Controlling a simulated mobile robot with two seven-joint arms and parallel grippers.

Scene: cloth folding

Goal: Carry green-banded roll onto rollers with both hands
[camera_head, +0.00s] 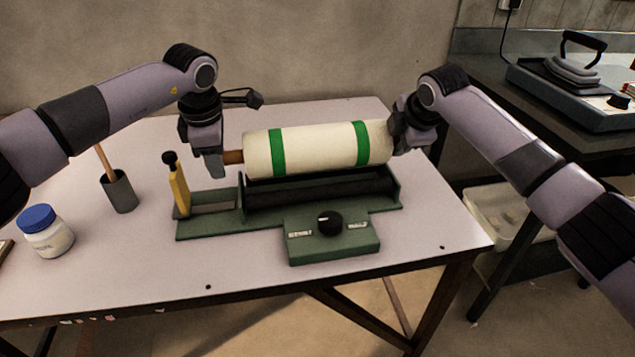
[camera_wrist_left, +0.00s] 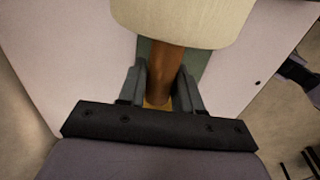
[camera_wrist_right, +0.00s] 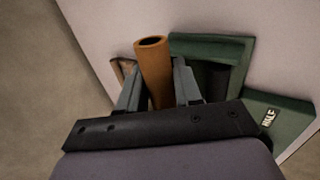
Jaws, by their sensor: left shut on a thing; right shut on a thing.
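The cream roll with two green bands (camera_head: 320,150) lies level over the black rollers (camera_head: 320,195) of the green machine (camera_head: 335,248). I cannot tell whether it touches the rollers. Its brown core sticks out at the left, where my left gripper (camera_head: 215,163) is shut on it. The left wrist view shows the core (camera_wrist_left: 163,75) between the fingers, with the roll's end just beyond. My right gripper (camera_head: 402,138) is at the roll's right end. In the right wrist view, its fingers are shut on the core's hollow end (camera_wrist_right: 153,62).
A yellow-handled tool (camera_head: 179,188) stands upright at the machine's left end. A grey cup (camera_head: 121,192) with a stick and a blue-lidded jar (camera_head: 45,232) stand further left on the pale table (camera_head: 140,275). A dark side bench (camera_head: 500,115) is at the right.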

